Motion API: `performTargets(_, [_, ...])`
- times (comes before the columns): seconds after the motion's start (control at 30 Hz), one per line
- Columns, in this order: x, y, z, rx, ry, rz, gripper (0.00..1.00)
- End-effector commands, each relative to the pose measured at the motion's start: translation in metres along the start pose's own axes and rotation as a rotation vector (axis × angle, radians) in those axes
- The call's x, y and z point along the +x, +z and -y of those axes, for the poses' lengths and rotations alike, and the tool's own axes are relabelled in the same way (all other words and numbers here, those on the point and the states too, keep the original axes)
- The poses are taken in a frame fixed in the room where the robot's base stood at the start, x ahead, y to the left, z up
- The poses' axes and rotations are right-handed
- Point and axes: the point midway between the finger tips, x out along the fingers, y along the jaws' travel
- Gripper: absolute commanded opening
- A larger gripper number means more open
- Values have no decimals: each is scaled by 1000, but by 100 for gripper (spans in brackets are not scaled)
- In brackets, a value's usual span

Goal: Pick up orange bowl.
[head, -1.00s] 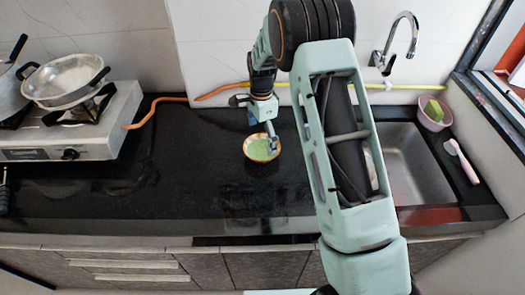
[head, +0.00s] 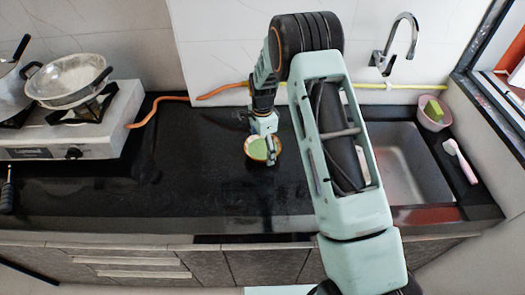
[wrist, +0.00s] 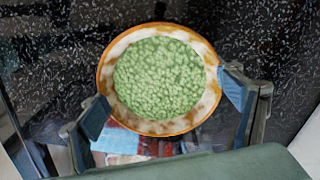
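The orange bowl (head: 254,158) stands on the black counter (head: 215,185), left of the sink. It has an orange rim, a whitish and brown inner wall, and green granular contents (wrist: 160,78). My gripper (head: 270,157) is pointing down at the bowl, over its right part in the head view. In the wrist view my gripper (wrist: 165,102) is open. One finger is at the bowl's lower left and the other at its right edge, with the bowl's rim (wrist: 150,127) partly between them. I cannot tell whether either finger touches the bowl.
A gas stove (head: 65,138) with a pan (head: 70,80) is at the left. An orange hose (head: 150,108) runs along the back wall. A sink (head: 405,165) and a faucet (head: 400,45) are at the right. The counter left of the bowl is clear.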

Motion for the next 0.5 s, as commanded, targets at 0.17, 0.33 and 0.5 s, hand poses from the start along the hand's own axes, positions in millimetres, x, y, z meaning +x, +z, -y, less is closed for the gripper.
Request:
performTargets(0.17, [0,0,0,0,0,0,61])
performTargets(0.33, [0,0,0,0,0,0,58])
performTargets(0.5, [-2,0,0,0,-1,0,58])
